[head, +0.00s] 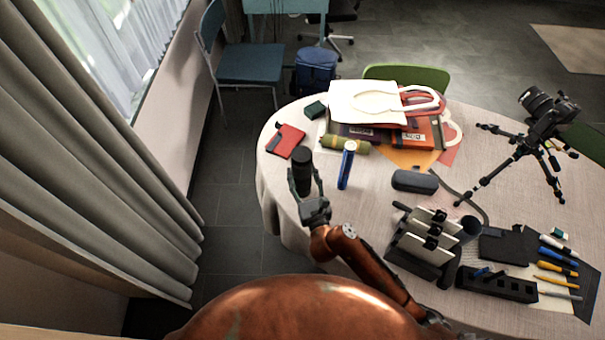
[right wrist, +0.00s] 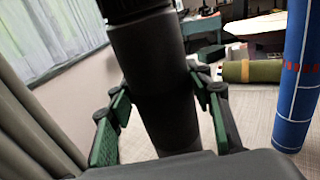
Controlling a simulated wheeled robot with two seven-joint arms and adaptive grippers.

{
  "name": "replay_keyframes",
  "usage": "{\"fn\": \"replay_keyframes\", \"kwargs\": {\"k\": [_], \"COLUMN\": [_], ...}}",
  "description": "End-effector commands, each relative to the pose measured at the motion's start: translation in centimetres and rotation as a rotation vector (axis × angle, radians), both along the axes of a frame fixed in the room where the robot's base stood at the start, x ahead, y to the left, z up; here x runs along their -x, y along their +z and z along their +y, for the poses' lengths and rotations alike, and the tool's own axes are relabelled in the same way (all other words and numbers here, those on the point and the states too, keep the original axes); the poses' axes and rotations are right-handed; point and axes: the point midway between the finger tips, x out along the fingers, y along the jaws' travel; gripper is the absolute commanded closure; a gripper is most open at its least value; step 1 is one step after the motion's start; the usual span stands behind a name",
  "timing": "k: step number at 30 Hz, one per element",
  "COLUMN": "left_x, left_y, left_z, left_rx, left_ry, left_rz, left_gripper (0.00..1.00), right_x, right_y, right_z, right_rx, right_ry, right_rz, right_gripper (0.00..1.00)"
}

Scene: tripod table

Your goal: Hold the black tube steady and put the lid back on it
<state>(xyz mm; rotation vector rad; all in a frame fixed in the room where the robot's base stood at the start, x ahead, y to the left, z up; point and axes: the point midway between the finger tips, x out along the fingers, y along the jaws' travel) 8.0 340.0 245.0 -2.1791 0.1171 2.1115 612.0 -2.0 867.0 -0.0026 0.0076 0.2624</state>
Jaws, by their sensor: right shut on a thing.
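The black tube (head: 302,170) is upright at the left part of the round table in the head view. My right gripper (head: 304,190) is shut on it around its lower part. In the right wrist view the tube (right wrist: 155,75) stands between the fingers of my right gripper (right wrist: 165,115). A wider, darker ridged section (right wrist: 135,8) shows at its top, cut off by the frame edge; I cannot tell whether this is the lid. No separate lid can be made out. The tube's bottom is hidden by the gripper. My left gripper is not in view.
A blue tube (head: 346,166) stands just right of the black tube. Behind lie a red notebook (head: 286,141), an olive roll (head: 345,145) and books under a white bag (head: 368,102). A grey case (head: 415,181), a black rack (head: 425,245) and a camera tripod (head: 535,135) are right.

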Motion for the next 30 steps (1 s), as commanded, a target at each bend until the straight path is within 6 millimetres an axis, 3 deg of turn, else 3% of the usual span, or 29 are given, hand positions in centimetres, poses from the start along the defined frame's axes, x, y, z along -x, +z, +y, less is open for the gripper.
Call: {"fn": "replay_keyframes", "kwargs": {"k": [12, 13, 20, 30], "left_x": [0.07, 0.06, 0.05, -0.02], "left_y": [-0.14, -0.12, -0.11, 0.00], "left_z": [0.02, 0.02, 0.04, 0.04], "left_rx": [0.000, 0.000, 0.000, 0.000], "left_ry": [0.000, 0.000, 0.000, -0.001], "left_rz": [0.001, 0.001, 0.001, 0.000], "left_gripper": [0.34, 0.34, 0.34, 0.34], "right_x": [-0.03, -0.01, -0.01, -0.01], "right_y": [-0.27, -0.39, -0.36, 0.06], "right_z": [0.07, 0.02, 0.03, 0.04], "right_rx": [-0.003, -0.002, -0.002, -0.002], "right_ry": [0.001, 0.000, 0.000, 0.001], "right_rz": [-0.003, -0.001, -0.001, -0.004], "right_gripper": [1.00, 0.52, 0.37, 0.36]}}
